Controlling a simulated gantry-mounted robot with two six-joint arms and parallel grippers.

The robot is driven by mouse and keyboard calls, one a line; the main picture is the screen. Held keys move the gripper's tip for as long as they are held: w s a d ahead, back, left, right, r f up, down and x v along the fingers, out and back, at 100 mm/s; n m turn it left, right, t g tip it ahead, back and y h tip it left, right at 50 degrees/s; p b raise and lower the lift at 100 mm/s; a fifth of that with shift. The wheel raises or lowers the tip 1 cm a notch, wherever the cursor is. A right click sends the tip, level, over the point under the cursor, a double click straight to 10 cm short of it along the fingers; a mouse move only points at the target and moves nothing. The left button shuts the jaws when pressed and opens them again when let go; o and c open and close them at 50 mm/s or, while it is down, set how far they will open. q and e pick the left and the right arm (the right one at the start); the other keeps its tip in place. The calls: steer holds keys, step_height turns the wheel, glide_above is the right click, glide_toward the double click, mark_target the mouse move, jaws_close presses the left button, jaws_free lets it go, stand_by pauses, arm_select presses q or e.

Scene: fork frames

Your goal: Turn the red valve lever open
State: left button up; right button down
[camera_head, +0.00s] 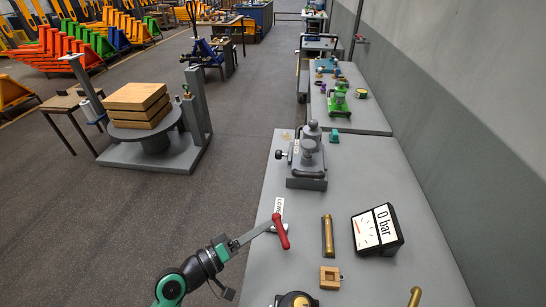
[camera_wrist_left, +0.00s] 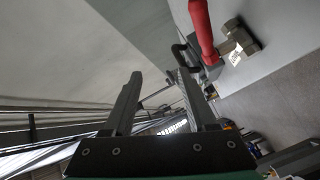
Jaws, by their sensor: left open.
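The red valve lever (camera_head: 281,231) is at the left edge of the near grey bench, beside a small white label (camera_head: 279,206). My left gripper (camera_head: 264,228) reaches in from the lower left, its tips close to the lever. In the left wrist view the gripper (camera_wrist_left: 158,75) is open with nothing between its fingers. There the red lever (camera_wrist_left: 202,28) is beyond and to the right of the fingers, next to a grey fitting with a white tag (camera_wrist_left: 236,52). I cannot tell whether a finger touches it. My right gripper is not in view.
On the bench, a brass cylinder (camera_head: 327,236) and a small tan block (camera_head: 330,277) are right of the lever. A grey device (camera_head: 307,160) stands behind. The bench's right part is mostly clear. A turntable with stacked boards (camera_head: 138,105) stands on the floor at left.

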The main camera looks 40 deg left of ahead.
arm_select(q)
steer(key=w+d+r+m+t, duration=0.1)
steer(key=r+m, duration=0.2)
steer(key=r, duration=0.8)
steer(key=w+d+r+m+t, duration=0.2)
steer(key=r+m, duration=0.2)
steer(key=r, duration=0.8)
steer(key=shift+t+y+p, duration=0.3)
steer(key=shift+p, duration=0.05)
